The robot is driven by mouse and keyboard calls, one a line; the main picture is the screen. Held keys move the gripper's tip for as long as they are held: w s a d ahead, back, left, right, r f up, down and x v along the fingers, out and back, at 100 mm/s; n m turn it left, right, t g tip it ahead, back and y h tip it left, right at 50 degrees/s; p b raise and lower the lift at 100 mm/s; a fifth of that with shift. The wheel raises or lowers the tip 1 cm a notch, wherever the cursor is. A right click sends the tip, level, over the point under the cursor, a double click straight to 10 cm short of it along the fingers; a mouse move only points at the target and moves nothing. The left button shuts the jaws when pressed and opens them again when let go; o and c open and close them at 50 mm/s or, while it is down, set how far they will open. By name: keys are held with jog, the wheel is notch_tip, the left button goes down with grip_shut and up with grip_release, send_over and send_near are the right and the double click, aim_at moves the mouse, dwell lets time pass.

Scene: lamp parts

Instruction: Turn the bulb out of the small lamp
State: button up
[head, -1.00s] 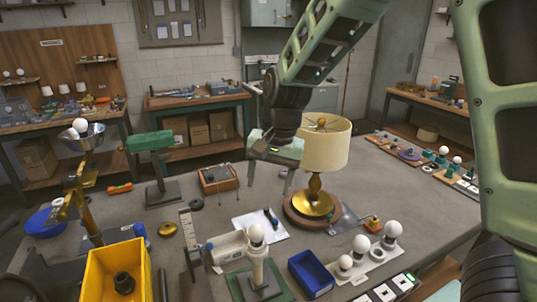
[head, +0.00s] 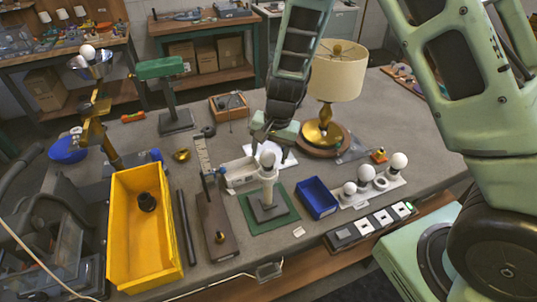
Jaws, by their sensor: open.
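The small lamp (head: 268,186) is a white post on a grey square base, standing upright on a green mat (head: 287,213). Its round bulb (head: 267,159) sits on top of the post and looks greyish, in shade. My gripper (head: 269,154) is open and points down right over the small lamp. Its fingers show to the left and right of the bulb, close to it. I cannot tell whether either finger touches the bulb, or how deep the bulb sits between them.
A large brass lamp with a cream shade (head: 338,70) stands behind right. A blue tray (head: 318,198) and a rack of white bulbs (head: 385,184) are to the right. A yellow bin (head: 122,230) holding a dark part and a scale-marked upright (head: 203,160) are to the left.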

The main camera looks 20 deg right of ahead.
jog(key=shift+w+a+f, duration=0.1)
jog(key=shift+a+f, duration=0.05)
jog(key=shift+f, duration=1)
jog(key=c, duration=0.9)
jog(key=shift+n, duration=0.3)
jog(key=n+b, duration=0.1)
jog(key=n, duration=0.2)
jog(key=shift+w+g+b, duration=0.1)
jog(key=shift+g+b, duration=0.2)
jog(key=n, duration=0.3)
jog(key=shift+a+r, duration=0.1)
jog(key=shift+n+b, duration=0.3)
